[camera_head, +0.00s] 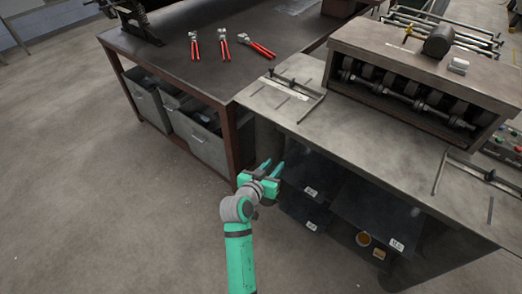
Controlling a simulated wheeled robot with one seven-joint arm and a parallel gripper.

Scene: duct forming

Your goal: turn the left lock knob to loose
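The left guide (298,92) is a thin metal bar lying on the left end of the grey machine table. A small dark knob (271,72) shows at its far left end; which way it is turned is too small to tell. A similar right guide (468,168) lies on the right part of the table, with a small dark knob (490,175) on it. My gripper (273,165), green with two fingers apart, is open and empty. In the picture it is below the left guide, in front of the table's front edge, touching neither.
A roller machine (425,62) stands on the grey table (345,122). Dark sheets or bins with labels (370,205) are underneath. A brown workbench (170,50) at left holds red-handled pliers (224,50), with grey bins (200,135) below. Floor at left is clear.

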